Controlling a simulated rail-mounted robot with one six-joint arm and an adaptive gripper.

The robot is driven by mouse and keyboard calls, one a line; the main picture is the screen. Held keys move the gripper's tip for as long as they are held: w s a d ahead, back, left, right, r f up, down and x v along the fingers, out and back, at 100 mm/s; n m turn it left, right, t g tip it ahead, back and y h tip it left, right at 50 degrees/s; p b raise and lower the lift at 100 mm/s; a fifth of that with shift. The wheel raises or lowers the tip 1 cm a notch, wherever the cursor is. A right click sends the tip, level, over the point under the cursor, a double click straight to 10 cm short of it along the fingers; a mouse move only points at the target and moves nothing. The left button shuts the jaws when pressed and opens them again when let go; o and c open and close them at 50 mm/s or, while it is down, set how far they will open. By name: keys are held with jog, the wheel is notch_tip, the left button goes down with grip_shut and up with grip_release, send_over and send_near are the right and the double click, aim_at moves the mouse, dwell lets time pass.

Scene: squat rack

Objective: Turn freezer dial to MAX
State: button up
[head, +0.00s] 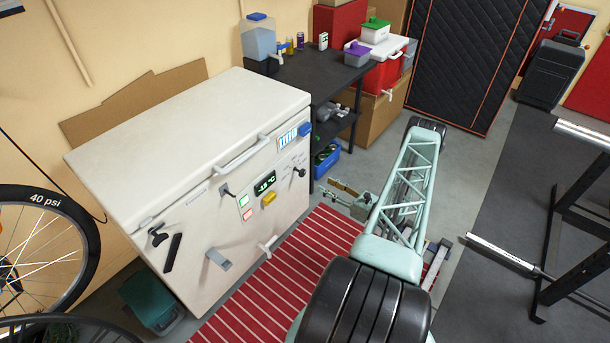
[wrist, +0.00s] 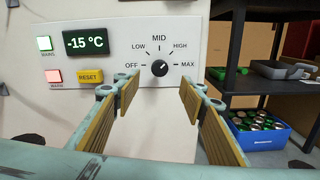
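The freezer (head: 190,165) is a white chest with a front control panel. Its black dial (wrist: 160,68) sits in the middle of the wrist view, ringed by the marks OFF, LOW, MID, HIGH and MAX. Its pale pointer line appears to tilt up and right, between MID and MAX; the exact mark is hard to tell. The dial also shows small in the head view (head: 300,172). My gripper (wrist: 159,98) is open and empty, facing the panel, with its two tan-padded fingers either side below the dial, apart from it. In the head view my gripper (head: 347,197) is right of the panel.
Left of the dial are a -15 °C display (wrist: 86,41), a yellow RESET button (wrist: 90,76) and green and red lights. A black shelf (wrist: 245,88) with a blue can bin (wrist: 262,138) stands right. A striped red mat (head: 290,275) lies before the freezer.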

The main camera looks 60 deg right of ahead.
aim_at(304, 173)
jog(key=shift+w, duration=0.2)
jog(key=shift+w+d+b, duration=0.2)
jog(key=shift+w+b, duration=0.25)
jog(key=shift+w, duration=2.9)
jog(key=shift+w+d+b, duration=0.2)
jog(key=shift+w+b, duration=0.2)
jog(key=shift+w, duration=2.95)
jog(key=shift+c, duration=0.4)
jog(key=c, duration=0.8)
